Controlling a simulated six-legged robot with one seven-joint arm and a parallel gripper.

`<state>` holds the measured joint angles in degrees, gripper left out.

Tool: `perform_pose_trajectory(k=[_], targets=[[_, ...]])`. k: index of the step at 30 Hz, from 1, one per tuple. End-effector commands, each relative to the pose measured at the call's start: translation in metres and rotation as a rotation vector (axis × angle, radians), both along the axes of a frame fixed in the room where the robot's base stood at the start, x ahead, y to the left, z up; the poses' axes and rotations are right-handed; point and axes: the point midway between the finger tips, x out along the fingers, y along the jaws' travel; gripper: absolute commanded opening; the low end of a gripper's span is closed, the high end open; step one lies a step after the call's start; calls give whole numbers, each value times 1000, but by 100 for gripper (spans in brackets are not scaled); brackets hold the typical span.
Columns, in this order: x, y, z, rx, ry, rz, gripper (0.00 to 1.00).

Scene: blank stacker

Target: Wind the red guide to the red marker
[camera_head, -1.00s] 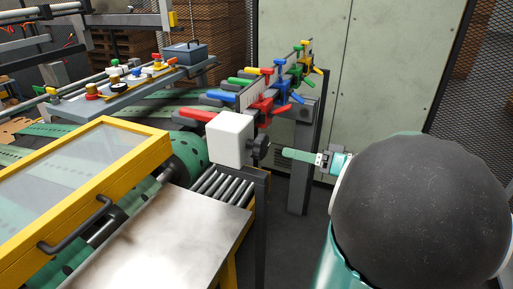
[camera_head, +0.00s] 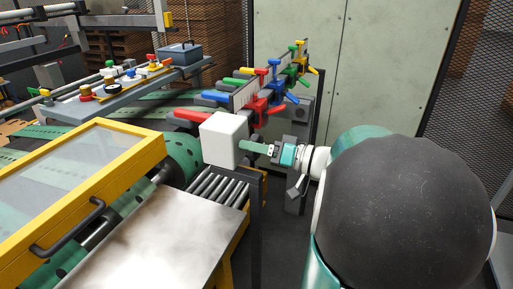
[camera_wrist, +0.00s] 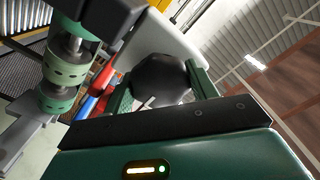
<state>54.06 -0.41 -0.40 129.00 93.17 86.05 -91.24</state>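A white box (camera_head: 222,138) with a black knob (camera_wrist: 160,78) on its side stands at the end of the roller strip. My gripper (camera_head: 248,148) is at the knob side of the box, and hides the knob in the head view. In the wrist view the knob sits between the two green fingers, which look spread around it; a firm grip does not show. A long red guide arm (camera_head: 197,117) sticks out left behind the box. A red hand crank (camera_head: 262,108) sits on the rail behind it. I cannot make out a red marker.
Blue, green and yellow cranks (camera_head: 300,62) line the rail behind my gripper. A yellow-framed clear cover (camera_head: 85,185) and a metal plate (camera_head: 155,240) lie at left and front. A grey cabinet (camera_head: 370,60) stands behind. Dark floor shows below my gripper.

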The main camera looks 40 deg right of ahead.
Motion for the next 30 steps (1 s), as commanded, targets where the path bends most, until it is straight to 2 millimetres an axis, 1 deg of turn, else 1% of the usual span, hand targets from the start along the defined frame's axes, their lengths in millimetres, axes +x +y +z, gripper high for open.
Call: perform_pose_trajectory(k=[1, 3, 11, 17, 23, 30], targets=[[0, 0, 0, 0, 0, 0, 46], [0, 0, 0, 0, 0, 0, 35], [0, 0, 0, 14, 8, 0, 35], [0, 0, 0, 74, 44, 1, 35], [0, 1, 0, 191, 113, 1, 35], [0, 1, 0, 380, 224, 1, 35]])
